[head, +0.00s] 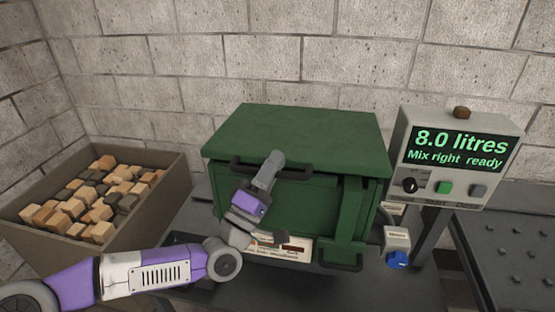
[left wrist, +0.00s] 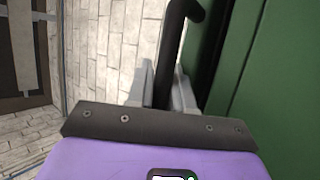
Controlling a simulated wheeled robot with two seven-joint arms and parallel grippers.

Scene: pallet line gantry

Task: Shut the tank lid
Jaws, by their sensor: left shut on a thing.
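The green tank (head: 345,205) stands on a grey bench in the head view, with its green lid (head: 300,135) lying over the top. I cannot tell whether the lid is fully seated. A black bar handle (head: 240,165) runs along the lid's front edge. My left gripper (head: 272,163) reaches up in front of the tank and is shut on this handle. In the left wrist view the handle (left wrist: 179,50) passes between the two fingers (left wrist: 163,88), with the green tank side at the right. The gripper hides part of the handle and tank front. My right gripper is not in view.
A control box (head: 462,150) reading "8.0 litres, Mix right ready" stands right of the tank. A blue valve knob (head: 397,260) sticks out at the tank's lower right. A crate of wooden blocks (head: 155,190) is at left. A block wall (head: 300,50) is behind.

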